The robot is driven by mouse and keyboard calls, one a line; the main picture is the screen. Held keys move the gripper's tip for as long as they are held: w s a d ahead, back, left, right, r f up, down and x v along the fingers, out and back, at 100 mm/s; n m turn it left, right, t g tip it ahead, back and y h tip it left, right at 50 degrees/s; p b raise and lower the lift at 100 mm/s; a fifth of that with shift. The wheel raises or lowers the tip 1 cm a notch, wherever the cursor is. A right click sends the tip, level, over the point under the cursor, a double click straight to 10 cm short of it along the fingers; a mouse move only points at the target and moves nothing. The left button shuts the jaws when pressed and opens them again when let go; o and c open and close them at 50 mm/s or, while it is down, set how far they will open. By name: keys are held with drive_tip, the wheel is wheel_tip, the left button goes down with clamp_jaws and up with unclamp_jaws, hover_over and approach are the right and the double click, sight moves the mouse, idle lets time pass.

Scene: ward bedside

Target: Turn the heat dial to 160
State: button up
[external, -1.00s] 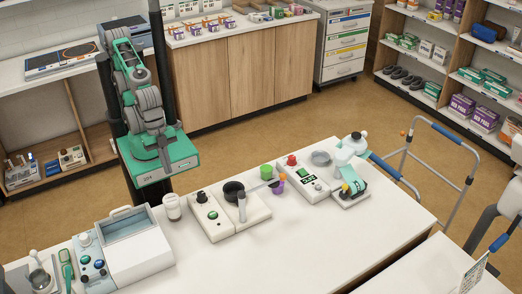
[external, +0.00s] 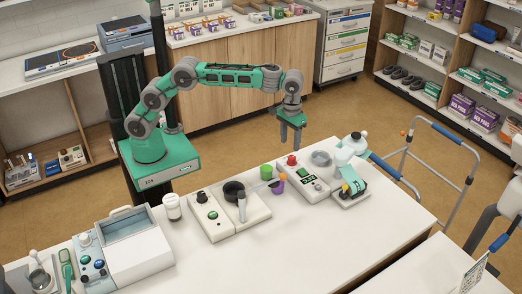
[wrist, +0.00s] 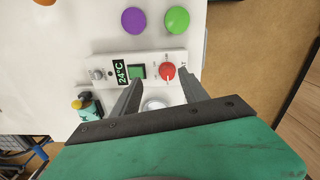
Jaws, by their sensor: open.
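A white device (wrist: 107,68) lies on the table below my gripper. It carries a round red dial (wrist: 169,71), a green switch (wrist: 138,71), a display (wrist: 121,71) reading 24°C and a grey knob (wrist: 97,73). Small marks surround the red dial; they are too small to read, and its setting is unclear. In the external view the red dial (external: 292,160) is at the far left end of the device. My gripper (external: 291,141) is open and empty, pointing down above and behind the device. In the wrist view its fingers (wrist: 158,82) straddle the space near the dial, apart from it.
The table front (external: 330,240) is clear.

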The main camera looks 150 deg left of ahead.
sight(292, 157)
drive_tip(key=shift+s+a+f+n, duration=0.25)
drive_tip(key=shift+s+a+f, duration=0.1)
drive_tip(key=shift+a, duration=0.3)
drive_tip(key=shift+s+a+f+n, duration=0.25)
drive_tip(key=shift+s+a, duration=0.1)
drive_tip(key=shift+a, duration=0.25)
drive_tip(key=shift+s+a+f, duration=0.15)
wheel_tip(292, 157, down, 7)
drive_tip(key=shift+f+p, duration=0.15)
drive_tip(key=shift+p, duration=0.25)
drive_tip(key=shift+c, duration=0.3)
clamp_jaws()
